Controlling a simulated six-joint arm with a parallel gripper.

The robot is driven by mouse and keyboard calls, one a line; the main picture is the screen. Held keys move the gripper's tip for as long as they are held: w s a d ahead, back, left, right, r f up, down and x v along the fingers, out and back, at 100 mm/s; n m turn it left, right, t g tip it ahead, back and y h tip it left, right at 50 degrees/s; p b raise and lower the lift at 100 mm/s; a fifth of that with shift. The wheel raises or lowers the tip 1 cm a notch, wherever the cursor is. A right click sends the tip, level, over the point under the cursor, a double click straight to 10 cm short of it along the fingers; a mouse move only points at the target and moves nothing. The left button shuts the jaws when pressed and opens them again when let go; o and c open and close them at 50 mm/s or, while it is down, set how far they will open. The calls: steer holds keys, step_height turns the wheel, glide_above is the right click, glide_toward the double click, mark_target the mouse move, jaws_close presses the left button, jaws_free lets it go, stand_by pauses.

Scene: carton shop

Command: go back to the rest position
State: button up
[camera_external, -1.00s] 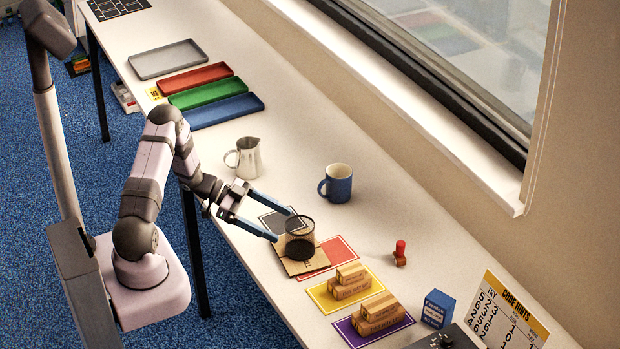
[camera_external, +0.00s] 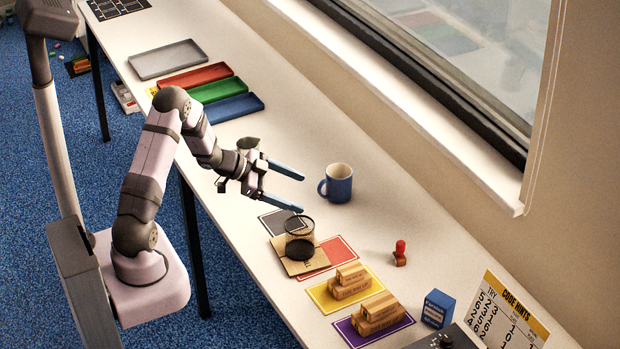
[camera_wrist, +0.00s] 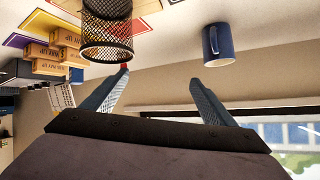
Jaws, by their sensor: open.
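My gripper (camera_external: 301,193) is open and empty. It is raised above the table, left of the blue mug (camera_external: 337,184) and above the black mesh cup (camera_external: 299,235). In the wrist view my gripper (camera_wrist: 160,85) has its two fingers spread with nothing between them. The mesh cup (camera_wrist: 107,35) stands apart from the fingers there, and the blue mug (camera_wrist: 218,45) is on the other side. In the external view the cup stands on a brown cardboard piece (camera_external: 285,264), which lies partly over the red mat (camera_external: 341,250).
A red stamp (camera_external: 400,253) and a blue box (camera_external: 437,309) stand to the right. Coloured trays (camera_external: 222,108) lie at the back.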

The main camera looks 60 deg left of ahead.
steer(key=s+d+r+n+g+y, duration=0.1)
steer(key=s+d+n+g, duration=0.1)
steer(key=s+d, duration=0.4)
steer(key=s+d+r+n+g+y, duration=0.1)
steer(key=s+d+g, duration=0.4)
steer(key=s, duration=0.7)
steer(key=s+d+r+n+g+y+b, duration=0.1)
steer(key=s+d+n+g+y, duration=0.1)
steer(key=s+d, duration=0.5)
steer(key=shift+s+d+n+g+y, duration=0.35)
steer(key=shift+s+n+g, duration=0.55)
steer(key=shift+s+n, duration=0.25)
